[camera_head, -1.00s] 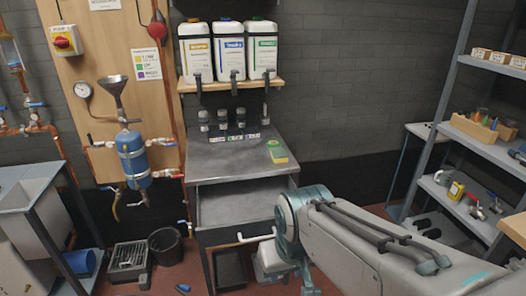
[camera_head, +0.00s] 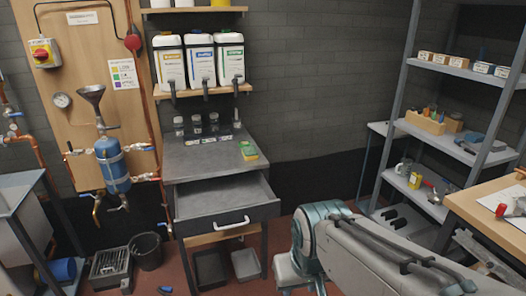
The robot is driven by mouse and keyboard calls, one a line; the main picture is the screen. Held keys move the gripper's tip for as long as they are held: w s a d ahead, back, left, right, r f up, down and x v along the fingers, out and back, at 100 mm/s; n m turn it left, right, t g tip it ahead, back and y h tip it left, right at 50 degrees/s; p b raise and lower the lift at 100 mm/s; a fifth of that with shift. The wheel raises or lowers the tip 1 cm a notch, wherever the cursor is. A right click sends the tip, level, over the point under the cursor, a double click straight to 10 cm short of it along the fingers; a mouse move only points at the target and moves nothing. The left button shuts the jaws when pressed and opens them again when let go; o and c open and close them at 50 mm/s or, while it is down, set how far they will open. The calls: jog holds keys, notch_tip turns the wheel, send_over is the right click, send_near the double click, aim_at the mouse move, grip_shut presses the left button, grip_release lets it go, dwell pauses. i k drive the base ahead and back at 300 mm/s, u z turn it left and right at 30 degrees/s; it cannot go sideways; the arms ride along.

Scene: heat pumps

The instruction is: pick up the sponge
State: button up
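The sponge (camera_head: 249,150) is a small block with a green top and yellow lower part. It lies flat near the right edge of the grey metal worktop (camera_head: 205,158), below the wall shelf. My arm comes in from the lower right, and its nearest visible joint is in front of and below the worktop, apart from the sponge. My gripper is not visible in this view, so its state is hidden.
A drawer (camera_head: 225,208) under the worktop stands open toward me. Small jars (camera_head: 196,124) stand at the worktop's back. Canisters (camera_head: 200,62) stand on the wall shelf above. A blue vessel (camera_head: 112,165) with pipes is at left. A metal rack (camera_head: 400,125) and wooden table (camera_head: 490,200) are at right.

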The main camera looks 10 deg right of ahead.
aim_at(249, 152)
jog(key=z, duration=0.8)
jog(key=i, duration=3.7)
jog(key=u, duration=2.9)
